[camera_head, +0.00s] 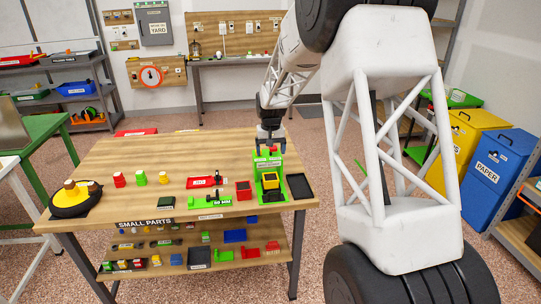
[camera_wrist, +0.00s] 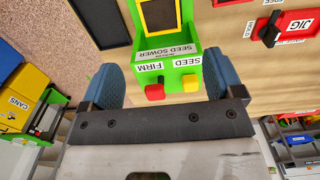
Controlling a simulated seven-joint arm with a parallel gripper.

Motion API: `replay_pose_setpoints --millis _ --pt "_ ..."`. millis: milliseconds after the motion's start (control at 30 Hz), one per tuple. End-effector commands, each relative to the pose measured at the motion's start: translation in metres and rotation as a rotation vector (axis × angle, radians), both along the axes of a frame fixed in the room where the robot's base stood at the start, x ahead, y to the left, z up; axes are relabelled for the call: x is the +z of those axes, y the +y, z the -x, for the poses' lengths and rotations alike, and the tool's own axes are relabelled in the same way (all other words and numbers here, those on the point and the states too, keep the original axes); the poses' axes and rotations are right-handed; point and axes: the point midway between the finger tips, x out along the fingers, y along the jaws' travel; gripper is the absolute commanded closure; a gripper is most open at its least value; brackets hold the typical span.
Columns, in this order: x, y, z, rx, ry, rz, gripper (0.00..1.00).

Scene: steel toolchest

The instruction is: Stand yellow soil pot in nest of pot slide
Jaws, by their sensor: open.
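A yellow square pot-like piece with a dark top (camera_head: 270,181) sits at the front of the green seed sower (camera_head: 264,162); I take it for the yellow soil pot. In the wrist view its yellow frame with dark middle (camera_wrist: 158,15) is cut by the top edge. I cannot tell slide and nest apart from the green body, nor whether the pot is seated. My gripper (camera_head: 270,141) is over the sower's back end. In the wrist view my gripper (camera_wrist: 160,65) is open and empty, its blue fingers either side of a red button (camera_wrist: 155,92) and a yellow button (camera_wrist: 190,84).
A red square piece (camera_head: 243,190) lies left of the sower and a dark tray (camera_head: 300,187) right of it. A red jig (camera_head: 204,182) and green tool (camera_head: 211,201) lie further left. Small red, green and yellow cups (camera_head: 163,177) stand mid-table.

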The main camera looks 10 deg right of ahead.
Motion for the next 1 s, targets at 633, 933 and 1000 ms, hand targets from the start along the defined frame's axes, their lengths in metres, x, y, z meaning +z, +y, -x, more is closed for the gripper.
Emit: replay_pose_setpoints --millis 633,933,1000 --pt "0.001 0.000 0.000 0.000 -0.001 0.000 0.13" --pt "0.023 -0.003 0.022 -0.001 -0.013 0.000 0.13" --pt "0.033 -0.004 0.033 -0.002 -0.018 0.000 0.13"
